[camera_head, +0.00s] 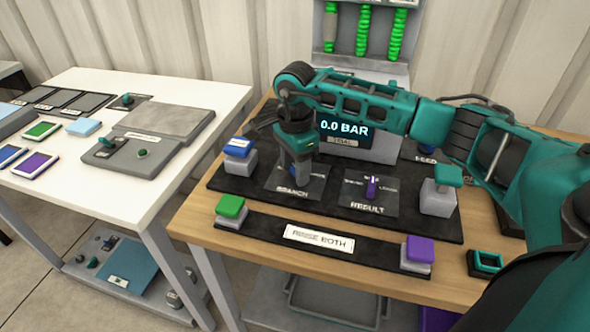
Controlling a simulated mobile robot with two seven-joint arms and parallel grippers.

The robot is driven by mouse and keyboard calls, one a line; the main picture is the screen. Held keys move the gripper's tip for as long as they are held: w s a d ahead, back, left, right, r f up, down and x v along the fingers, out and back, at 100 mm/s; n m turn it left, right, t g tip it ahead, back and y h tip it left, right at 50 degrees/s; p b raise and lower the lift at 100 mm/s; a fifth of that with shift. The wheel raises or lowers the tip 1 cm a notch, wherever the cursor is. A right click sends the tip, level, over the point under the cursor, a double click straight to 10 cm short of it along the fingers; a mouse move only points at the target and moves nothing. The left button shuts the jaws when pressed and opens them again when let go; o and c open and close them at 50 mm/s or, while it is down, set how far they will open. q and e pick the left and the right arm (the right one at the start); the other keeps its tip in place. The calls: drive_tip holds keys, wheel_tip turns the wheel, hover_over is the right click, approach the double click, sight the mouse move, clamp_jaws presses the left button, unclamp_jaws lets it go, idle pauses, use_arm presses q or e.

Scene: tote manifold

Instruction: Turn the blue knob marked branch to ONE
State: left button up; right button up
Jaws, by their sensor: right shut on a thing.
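My right gripper (300,170) reaches in from the right and points down over the dark plate marked BRANCH (312,188). It is shut on the blue knob there, which is mostly hidden by the fingers. I cannot tell which position the knob points to. My left gripper is not in view.
A purple knob (371,187) stands on the RESULT plate to the right. A display (343,130) reads 0.0 BAR. Blue (238,147), green (230,206), purple (418,249) and teal (448,176) capped blocks surround the plates. A white table (215,92) stands at left.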

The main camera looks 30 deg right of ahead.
drive_tip(key=shift+n, duration=0.6)
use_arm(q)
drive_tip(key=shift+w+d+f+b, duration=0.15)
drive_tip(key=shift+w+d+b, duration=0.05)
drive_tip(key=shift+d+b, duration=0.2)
use_arm(e)
drive_tip(key=shift+n, duration=0.5)
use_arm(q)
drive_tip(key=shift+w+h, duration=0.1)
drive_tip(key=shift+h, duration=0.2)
use_arm(e)
drive_tip(key=o, duration=1.1)
drive_tip(key=shift+c, duration=0.2)
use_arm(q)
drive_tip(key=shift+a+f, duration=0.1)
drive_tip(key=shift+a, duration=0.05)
use_arm(e)
drive_tip(key=shift+r, duration=0.1)
use_arm(q)
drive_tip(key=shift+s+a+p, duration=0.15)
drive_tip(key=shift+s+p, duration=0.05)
drive_tip(key=shift+p, duration=0.1)
use_arm(e)
wheel_tip(320, 180, up, 13)
